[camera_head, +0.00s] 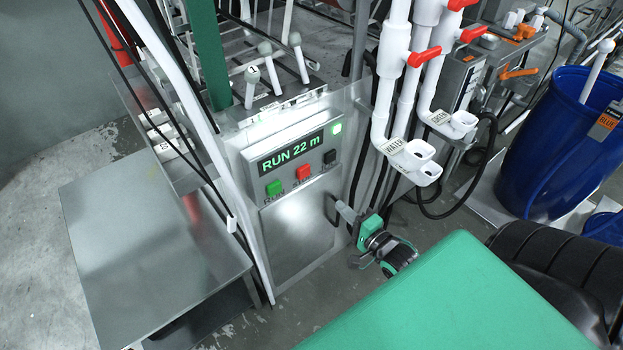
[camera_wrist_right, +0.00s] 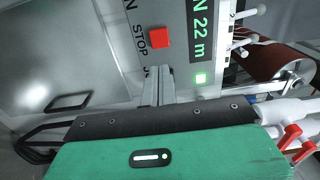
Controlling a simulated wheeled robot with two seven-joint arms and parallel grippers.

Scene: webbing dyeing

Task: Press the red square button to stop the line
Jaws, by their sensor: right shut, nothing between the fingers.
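The red square button (camera_head: 303,172) sits on the control panel, labelled STOP, between a green button (camera_head: 274,187) and a black button (camera_head: 329,157). The red button shows also in the right wrist view (camera_wrist_right: 159,37), unobstructed. My right gripper (camera_head: 342,208) is shut and empty, low and to the right of the red button in the head view. In the right wrist view the closed fingertips (camera_wrist_right: 158,73) appear just below the red button, apart from it in the picture. The fingers hide the black button there. My left gripper is not in view.
The panel display (camera_head: 290,152) reads RUN 22 m, with a lit green lamp (camera_head: 336,128) beside it. White pipes with red valve handles (camera_head: 424,57) stand to the right. A metal table (camera_head: 150,240) is at the left, and a blue barrel (camera_head: 555,140) at the far right.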

